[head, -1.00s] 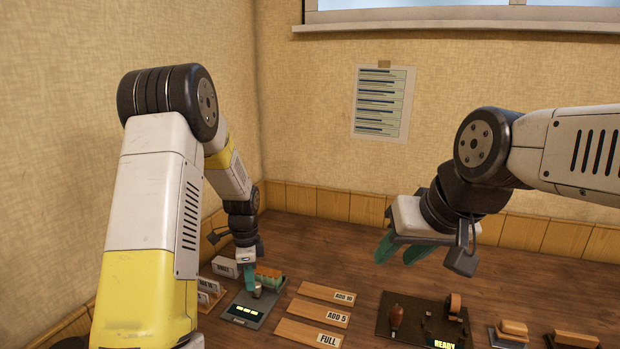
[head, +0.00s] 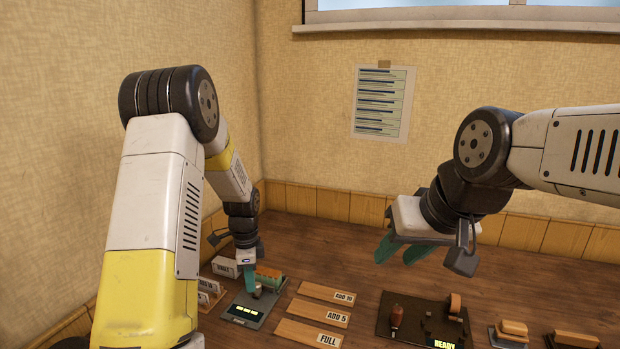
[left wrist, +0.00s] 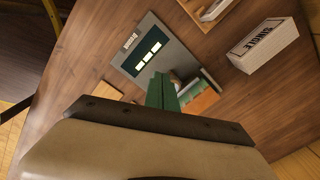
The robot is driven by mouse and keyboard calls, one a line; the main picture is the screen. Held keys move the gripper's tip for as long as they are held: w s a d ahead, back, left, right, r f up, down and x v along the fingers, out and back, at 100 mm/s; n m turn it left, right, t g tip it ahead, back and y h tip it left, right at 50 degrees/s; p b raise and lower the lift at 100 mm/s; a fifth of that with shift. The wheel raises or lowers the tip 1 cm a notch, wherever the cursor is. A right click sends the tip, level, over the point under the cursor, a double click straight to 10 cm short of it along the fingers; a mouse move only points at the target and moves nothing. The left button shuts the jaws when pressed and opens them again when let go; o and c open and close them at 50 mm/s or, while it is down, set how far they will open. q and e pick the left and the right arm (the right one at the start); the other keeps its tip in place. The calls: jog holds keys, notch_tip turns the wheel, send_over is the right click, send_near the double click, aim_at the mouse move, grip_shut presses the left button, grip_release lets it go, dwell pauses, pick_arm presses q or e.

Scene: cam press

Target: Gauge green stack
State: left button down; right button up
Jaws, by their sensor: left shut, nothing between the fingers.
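A grey gauge (head: 247,322) with a lit display of several bars lies on the table at lower left; its display also shows in the left wrist view (left wrist: 148,50). A stack with a green top and an orange side (head: 269,277) sits at its far end, partly hidden in the left wrist view (left wrist: 203,101). My left gripper (head: 250,290) is shut and empty, pointing down over the gauge beside a small tan knob (head: 258,291). I cannot tell whether its tips touch anything. My right gripper (head: 395,257) is open and empty, raised above the table.
Wooden boards marked ADD 10 (head: 327,292), ADD 5 (head: 317,312) and FULL (head: 309,333) lie right of the gauge. A white SINGLE block (left wrist: 263,45) stands near it. A dark press board (head: 385,322) reading READY is further right, with wooden blocks (head: 513,328) beyond.

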pick_arm(q)
jog(key=shift+f, duration=1.9)
jog(key=shift+w+d, duration=0.35)
jog(key=shift+w, duration=0.55)
jog(key=shift+s, duration=0.2)
jog(key=shift+s+a, duration=0.3)
jog(key=shift+s, duration=0.25)
notch_tip(320, 180, up, 8)
dwell(0.8)
